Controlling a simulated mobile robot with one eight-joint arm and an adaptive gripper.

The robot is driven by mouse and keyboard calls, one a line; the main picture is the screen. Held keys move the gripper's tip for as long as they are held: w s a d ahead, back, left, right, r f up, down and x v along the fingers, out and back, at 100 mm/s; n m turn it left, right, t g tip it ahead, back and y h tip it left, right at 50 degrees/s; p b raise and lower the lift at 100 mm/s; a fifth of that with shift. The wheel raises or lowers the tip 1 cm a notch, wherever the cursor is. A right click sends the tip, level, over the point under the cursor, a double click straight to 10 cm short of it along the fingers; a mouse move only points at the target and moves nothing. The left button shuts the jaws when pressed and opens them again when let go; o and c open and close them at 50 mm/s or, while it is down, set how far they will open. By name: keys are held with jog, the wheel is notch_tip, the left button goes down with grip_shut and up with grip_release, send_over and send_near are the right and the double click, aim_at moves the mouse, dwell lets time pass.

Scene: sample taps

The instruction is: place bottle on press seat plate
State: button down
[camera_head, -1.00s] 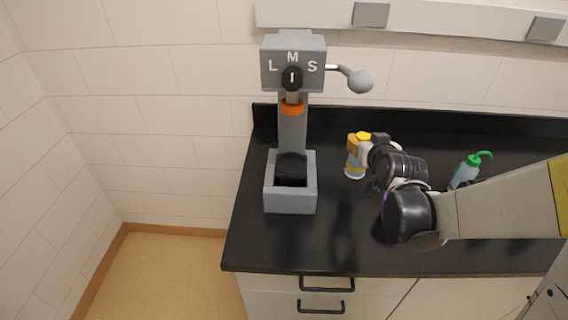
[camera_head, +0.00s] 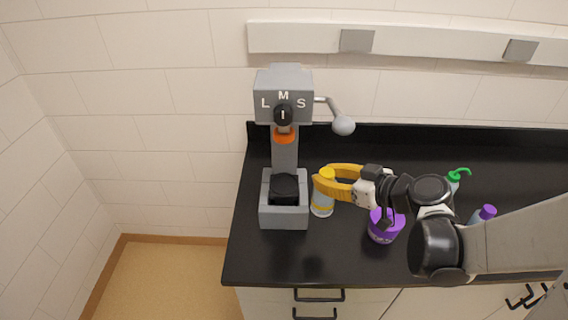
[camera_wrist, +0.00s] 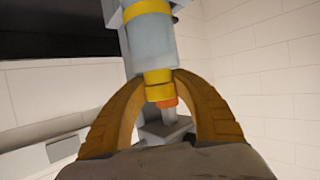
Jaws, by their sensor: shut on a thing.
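The bottle (camera_head: 321,202) is pale blue-grey with yellow bands and a yellow cap. It also shows in the wrist view (camera_wrist: 150,45). My gripper (camera_head: 325,178) has its yellow fingers shut around the bottle's yellow top; in the wrist view the two fingers (camera_wrist: 158,86) meet at the yellow band. The bottle is just right of the press base; whether its bottom touches the counter is unclear. The grey press (camera_head: 284,95) stands at the counter's left, with a knob, the letters L, M, S and a lever at right. Its black round seat plate (camera_head: 284,187) is empty.
A purple container (camera_head: 385,228) stands below my wrist. A bottle with a green spout (camera_head: 455,178) and a purple-capped bottle (camera_head: 485,214) stand farther right, partly hidden by my arm. The black counter (camera_head: 262,262) is clear in front of the press.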

jog(key=w+a+f+b, duration=0.1)
jog(key=w+a, duration=0.9)
jog(key=shift+w+f+b, duration=0.25)
jog(key=shift+w+b, duration=0.05)
jog(key=shift+w, duration=0.1)
jog(key=c, duration=1.1)
grip_release()
jog(key=shift+f, duration=0.1)
jog(key=shift+o, duration=0.2)
